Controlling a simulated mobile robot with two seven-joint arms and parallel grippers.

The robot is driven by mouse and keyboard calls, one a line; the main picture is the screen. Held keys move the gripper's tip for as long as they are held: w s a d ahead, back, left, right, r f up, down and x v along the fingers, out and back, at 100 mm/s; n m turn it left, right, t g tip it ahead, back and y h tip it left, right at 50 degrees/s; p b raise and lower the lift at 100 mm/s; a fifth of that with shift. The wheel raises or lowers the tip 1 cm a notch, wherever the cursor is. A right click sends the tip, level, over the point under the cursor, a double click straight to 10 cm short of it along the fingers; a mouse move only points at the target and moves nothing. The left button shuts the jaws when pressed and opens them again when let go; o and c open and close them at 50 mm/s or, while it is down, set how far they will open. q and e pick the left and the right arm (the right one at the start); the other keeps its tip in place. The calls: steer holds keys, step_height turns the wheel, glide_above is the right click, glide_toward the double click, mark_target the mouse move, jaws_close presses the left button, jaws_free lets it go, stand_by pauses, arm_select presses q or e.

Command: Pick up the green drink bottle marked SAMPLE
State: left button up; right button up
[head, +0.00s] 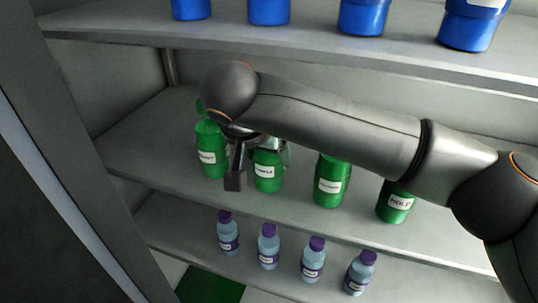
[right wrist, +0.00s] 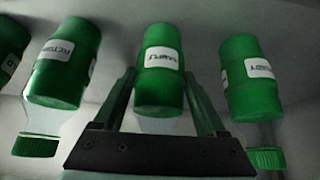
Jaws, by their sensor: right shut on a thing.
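The green bottle marked SAMPLE (head: 267,172) stands on the middle shelf, second from the left in a row of green bottles. My right gripper (head: 259,165) is shut on it, one finger on each side. The arm and wrist hide its top in the head view. In the right wrist view the SAMPLE bottle (right wrist: 160,60) is between the two fingers (right wrist: 162,100), its label upside down in the picture. Its base looks level with its neighbours' on the shelf. My left gripper is not in view.
Green bottles stand close on both sides: one at the left (head: 211,158), one at the right (head: 330,184), and one marked HOLD (head: 396,203). Blue containers (head: 363,16) stand on the shelf above. Purple-capped bottles (head: 313,262) stand below. A cabinet side wall (head: 95,110) is at the left.

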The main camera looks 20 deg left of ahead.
jaws_close()
steer(key=shift+r, duration=0.15)
